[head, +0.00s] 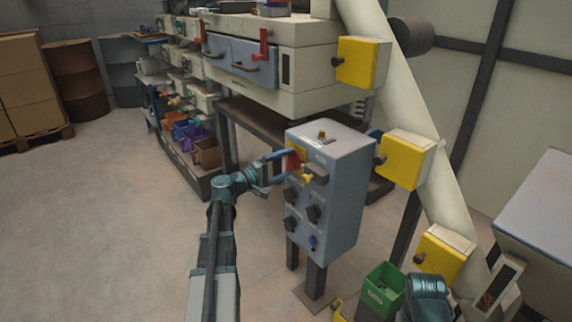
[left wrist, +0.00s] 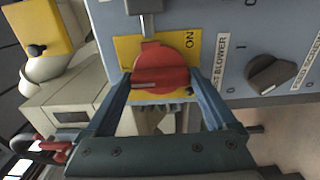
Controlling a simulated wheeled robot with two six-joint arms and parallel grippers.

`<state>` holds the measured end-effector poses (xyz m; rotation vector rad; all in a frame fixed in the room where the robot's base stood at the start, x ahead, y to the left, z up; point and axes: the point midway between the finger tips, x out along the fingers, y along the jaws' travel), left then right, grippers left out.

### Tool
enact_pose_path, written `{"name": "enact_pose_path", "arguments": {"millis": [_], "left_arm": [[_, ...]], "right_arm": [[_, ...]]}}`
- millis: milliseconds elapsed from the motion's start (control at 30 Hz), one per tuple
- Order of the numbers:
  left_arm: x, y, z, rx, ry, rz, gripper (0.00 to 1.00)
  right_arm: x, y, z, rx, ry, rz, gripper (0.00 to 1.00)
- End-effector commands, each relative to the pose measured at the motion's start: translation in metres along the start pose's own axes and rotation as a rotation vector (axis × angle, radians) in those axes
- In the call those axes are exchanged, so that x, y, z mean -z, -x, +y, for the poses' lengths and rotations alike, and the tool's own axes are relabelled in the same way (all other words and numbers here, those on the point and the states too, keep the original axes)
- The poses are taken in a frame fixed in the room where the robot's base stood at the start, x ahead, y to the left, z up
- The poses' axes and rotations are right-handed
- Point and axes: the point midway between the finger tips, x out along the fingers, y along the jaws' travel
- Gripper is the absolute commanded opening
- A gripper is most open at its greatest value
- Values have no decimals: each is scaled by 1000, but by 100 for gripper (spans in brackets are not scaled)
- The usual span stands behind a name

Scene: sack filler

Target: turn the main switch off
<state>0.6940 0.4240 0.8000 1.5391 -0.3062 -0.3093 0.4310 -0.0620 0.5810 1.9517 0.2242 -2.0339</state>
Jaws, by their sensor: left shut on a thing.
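The main switch is a red rotary knob (left wrist: 160,72) on a yellow plate (left wrist: 128,48) with the word ON beside it. It sits on the front of a grey-blue control box (head: 337,190); in the head view its red part (head: 293,164) shows partly behind my gripper. My left gripper (head: 287,164) is at the switch, its two blue fingers shut on the knob's sides in the left wrist view (left wrist: 162,80). A grey metal piece (left wrist: 148,18) lies close against the knob's edge. My right gripper is not in view; part of my right arm shows at bottom right.
Dark knobs (head: 313,213) sit lower on the box; one (left wrist: 270,72) lies beside the switch. Yellow boxes (head: 362,63) line the sloping pipe to the right. A green bin (head: 381,288) stands low at right.

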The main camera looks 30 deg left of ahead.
Motion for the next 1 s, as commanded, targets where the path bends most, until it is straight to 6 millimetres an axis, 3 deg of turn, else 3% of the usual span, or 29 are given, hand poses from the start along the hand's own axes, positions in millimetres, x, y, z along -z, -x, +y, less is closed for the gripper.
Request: {"name": "enact_pose_path", "arguments": {"millis": [400,433,467,767,1000], "left_arm": [[0,1,-1,2,7,2,34],[0,1,-1,2,7,2,95],[0,1,-1,1,7,2,100],[0,4,0,1,6,2,100],[-1,43,0,1,6,4,100]], "right_arm": [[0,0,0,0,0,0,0],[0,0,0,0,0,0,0],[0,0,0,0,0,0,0],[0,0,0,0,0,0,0],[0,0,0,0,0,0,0]]}}
